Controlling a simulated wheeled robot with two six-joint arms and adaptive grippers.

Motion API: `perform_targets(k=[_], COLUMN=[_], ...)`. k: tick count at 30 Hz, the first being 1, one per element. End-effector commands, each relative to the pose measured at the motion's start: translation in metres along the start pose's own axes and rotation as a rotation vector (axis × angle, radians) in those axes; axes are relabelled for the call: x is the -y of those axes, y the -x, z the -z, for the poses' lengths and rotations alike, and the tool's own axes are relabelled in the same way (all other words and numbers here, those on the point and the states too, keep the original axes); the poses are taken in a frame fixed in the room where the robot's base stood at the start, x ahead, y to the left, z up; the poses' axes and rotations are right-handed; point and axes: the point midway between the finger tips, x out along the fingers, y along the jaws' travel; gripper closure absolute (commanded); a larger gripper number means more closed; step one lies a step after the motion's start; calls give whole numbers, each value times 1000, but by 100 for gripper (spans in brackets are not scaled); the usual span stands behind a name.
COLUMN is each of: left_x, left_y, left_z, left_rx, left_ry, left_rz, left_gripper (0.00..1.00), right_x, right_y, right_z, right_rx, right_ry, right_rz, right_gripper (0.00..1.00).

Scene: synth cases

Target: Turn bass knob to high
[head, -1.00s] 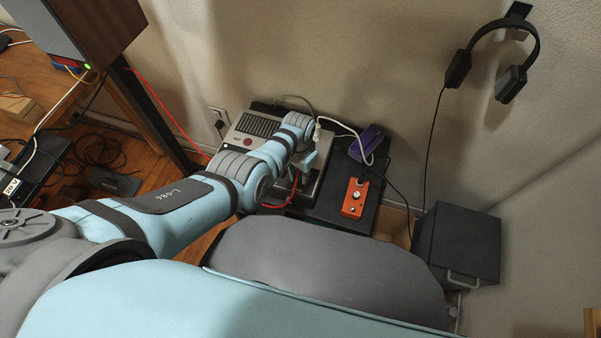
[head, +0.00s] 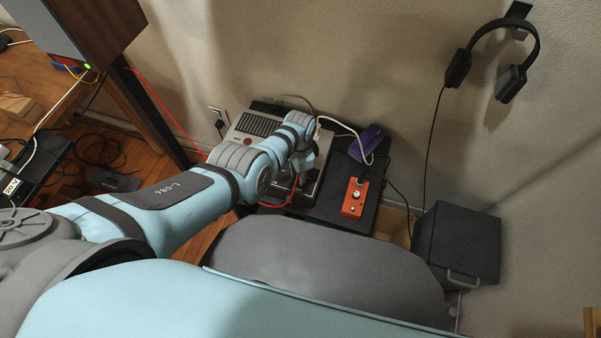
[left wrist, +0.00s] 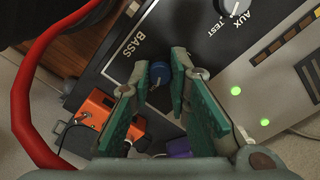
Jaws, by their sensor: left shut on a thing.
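The blue bass knob (left wrist: 160,72) sits on a dark panel (left wrist: 190,22) beside the printed word BASS, in the left wrist view. My left gripper (left wrist: 162,66) is shut on this knob, with a teal-padded finger on each side of it. The knob's pointer and high and low marks cannot be made out. In the head view my left gripper (head: 298,176) is over the grey device (head: 250,142) on the dark stand, and my arm hides the knob. My right gripper is not in view.
A grey knob (left wrist: 234,8) marked AUX is on the same panel. An orange box (head: 355,197) and a purple item (head: 366,142) lie right of the device. A red cable (left wrist: 37,85) loops close to the gripper. A black box (head: 457,245) stands right.

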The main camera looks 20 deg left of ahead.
Motion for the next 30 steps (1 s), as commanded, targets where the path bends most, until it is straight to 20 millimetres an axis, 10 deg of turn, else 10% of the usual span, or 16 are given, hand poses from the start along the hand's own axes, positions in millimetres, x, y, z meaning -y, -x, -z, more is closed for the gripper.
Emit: perform_targets(k=[7,8,12,30], left_x=[0,0,0,0], left_y=[0,0,0,31], left_z=[0,0,0,0], left_rx=[1,1,0,-4], left_ry=[0,0,1,3], left_rz=[1,1,0,1], left_gripper=[100,80,62,62], right_x=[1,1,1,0], right_y=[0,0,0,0], right_z=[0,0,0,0], right_rx=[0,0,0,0], right_ry=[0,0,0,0], right_rz=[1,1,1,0], right_gripper=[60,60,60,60])
